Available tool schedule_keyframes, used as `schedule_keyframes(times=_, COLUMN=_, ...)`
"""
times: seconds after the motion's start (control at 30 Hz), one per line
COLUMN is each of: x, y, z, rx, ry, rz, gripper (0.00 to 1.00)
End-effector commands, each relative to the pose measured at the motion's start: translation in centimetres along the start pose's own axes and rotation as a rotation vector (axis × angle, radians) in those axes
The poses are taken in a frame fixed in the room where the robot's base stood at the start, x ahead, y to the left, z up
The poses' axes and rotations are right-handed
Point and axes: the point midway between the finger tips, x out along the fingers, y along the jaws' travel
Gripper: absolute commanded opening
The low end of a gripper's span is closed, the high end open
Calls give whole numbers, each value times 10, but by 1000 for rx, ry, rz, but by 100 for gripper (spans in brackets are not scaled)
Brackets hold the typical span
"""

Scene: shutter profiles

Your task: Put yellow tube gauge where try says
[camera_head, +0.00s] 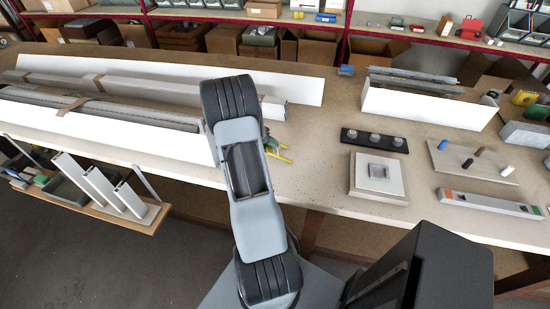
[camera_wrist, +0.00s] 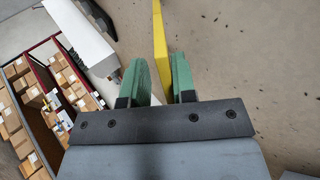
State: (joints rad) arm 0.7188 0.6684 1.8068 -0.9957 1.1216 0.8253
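The yellow tube gauge (camera_head: 280,155) shows as thin yellow bars beside the end of my arm, over the worktable near the long profiles. In the wrist view the gauge (camera_wrist: 160,40) is a narrow yellow strip running from the top edge down between the green fingers. In the head view my arm hides most of my gripper (camera_head: 272,142). I cannot tell whether the gauge touches the table.
White-walled bins (camera_head: 420,106) hold profiles. Table front centre is clear.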

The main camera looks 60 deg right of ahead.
Motion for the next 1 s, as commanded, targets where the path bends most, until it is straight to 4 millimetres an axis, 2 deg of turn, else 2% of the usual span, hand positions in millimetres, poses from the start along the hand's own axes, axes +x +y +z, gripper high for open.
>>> schedule_keyframes(times=0.7, x=-80, y=-1, z=-1, rx=-1, ry=11, rz=-2, gripper=25)
schedule_keyframes(times=1.0, x=-90, y=-4, z=-2, rx=-4, ry=20, rz=-5, gripper=25)
